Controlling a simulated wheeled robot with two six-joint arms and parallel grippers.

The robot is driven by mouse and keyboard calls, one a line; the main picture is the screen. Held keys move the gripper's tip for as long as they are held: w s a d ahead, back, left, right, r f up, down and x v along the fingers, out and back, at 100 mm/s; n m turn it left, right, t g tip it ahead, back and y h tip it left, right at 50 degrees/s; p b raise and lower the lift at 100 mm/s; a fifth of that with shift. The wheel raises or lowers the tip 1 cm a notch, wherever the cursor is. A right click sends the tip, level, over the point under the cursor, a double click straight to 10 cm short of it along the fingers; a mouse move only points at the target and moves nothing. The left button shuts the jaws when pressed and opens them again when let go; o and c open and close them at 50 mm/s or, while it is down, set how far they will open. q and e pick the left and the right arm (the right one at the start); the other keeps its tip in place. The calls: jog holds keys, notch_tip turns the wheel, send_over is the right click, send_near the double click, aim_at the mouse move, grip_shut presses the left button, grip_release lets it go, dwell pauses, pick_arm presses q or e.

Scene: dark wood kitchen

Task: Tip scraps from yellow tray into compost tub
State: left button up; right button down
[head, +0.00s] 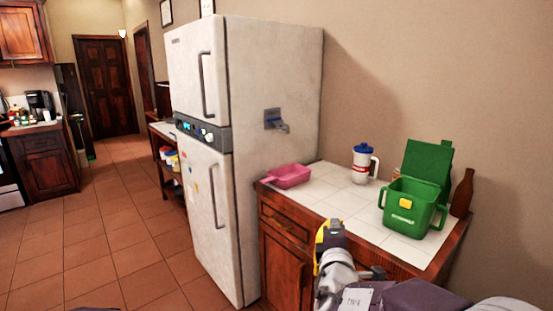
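A green compost tub (405,222) stands on the white-tiled counter, its lid (428,162) raised open at the back and a yellow patch on its front. I see no yellow tray; a pink tray (291,176) sits at the counter's left end near the fridge, and its contents cannot be made out. My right gripper (329,238), with yellow and dark parts, is at the counter's front edge, left of and nearer than the tub. It is apart from the pink tray. Its fingers are too small and overlapped to tell whether they are open. My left gripper is out of view.
A white jug with a blue lid (361,166) stands between pink tray and tub. A brown bottle (462,194) stands right of the tub, against the wall. A tall white fridge (258,185) borders the counter's left. Tiled floor (110,252) is open at left.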

jog(key=s+a+f, duration=0.3)
jog(key=a+f, duration=0.1)
jog(key=f, duration=0.7)
jog(key=s+a+f, duration=0.2)
jog(key=a+f, duration=0.1)
jog(key=f, duration=0.8)
jog(key=s+d+f+m+g+h, duration=0.3)
jog(key=s+d+f+m+h, duration=0.3)
jog(key=s+f, duration=0.4)
jog(key=s+d+r+m+g+h+p, duration=0.1)
jog(key=d+r+h+p, duration=0.1)
jog(key=r+p, duration=0.6)
jog(key=s+d+r+m+g+h+p, duration=0.1)
jog(key=d+r+g+h+p, duration=0.1)
jog(key=r+p, duration=0.6)
notch_tip(320, 180, up, 2)
jog(key=shift+d+r+p, duration=0.2)
jog(key=shift+d+p, duration=0.1)
jog(key=shift+d, duration=0.05)
jog(key=shift+f, duration=0.1)
